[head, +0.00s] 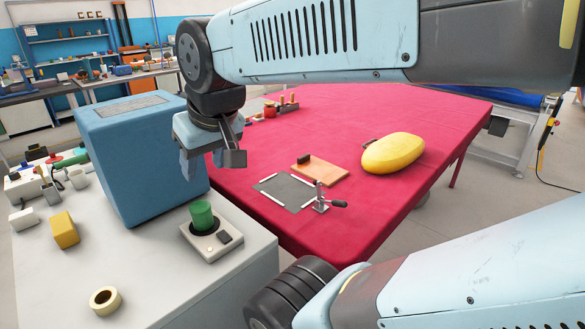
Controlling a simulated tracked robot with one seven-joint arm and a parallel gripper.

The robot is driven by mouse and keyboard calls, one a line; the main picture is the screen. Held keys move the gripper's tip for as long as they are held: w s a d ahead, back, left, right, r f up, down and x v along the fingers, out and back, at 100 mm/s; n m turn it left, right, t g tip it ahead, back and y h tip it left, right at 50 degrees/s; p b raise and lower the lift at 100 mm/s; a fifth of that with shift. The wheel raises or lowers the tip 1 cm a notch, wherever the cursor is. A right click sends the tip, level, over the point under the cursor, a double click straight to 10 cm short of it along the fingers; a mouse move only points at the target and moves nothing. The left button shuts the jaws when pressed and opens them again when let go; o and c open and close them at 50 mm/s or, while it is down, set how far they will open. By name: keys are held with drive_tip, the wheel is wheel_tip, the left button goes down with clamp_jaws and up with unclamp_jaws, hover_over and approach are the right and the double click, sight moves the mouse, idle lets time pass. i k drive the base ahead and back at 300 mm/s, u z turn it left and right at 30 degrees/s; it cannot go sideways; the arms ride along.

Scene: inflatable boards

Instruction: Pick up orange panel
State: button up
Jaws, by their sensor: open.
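The orange panel (321,174) is a flat, thin rectangular board lying on the red-covered table. My gripper (213,161) hangs from the arm, pointing down, to the left of the panel and higher in the picture. It is open and holds nothing that I can see. The gripper is in front of the blue box and the table's left edge, apart from the panel. Its exact height above the table cannot be told.
A dark grey plate with white strips (286,191) and a toggle clamp (320,200) lie just in front of the panel. A yellow rounded object (393,153) is to its right. A large blue box (141,160) stands left on a white bench (160,270).

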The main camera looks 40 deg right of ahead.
sight(313, 167)
drive_tip(key=u, duration=0.65)
drive_tip(key=k, duration=1.95)
drive_tip(key=z, duration=1)
drive_tip(key=i, duration=1.65)
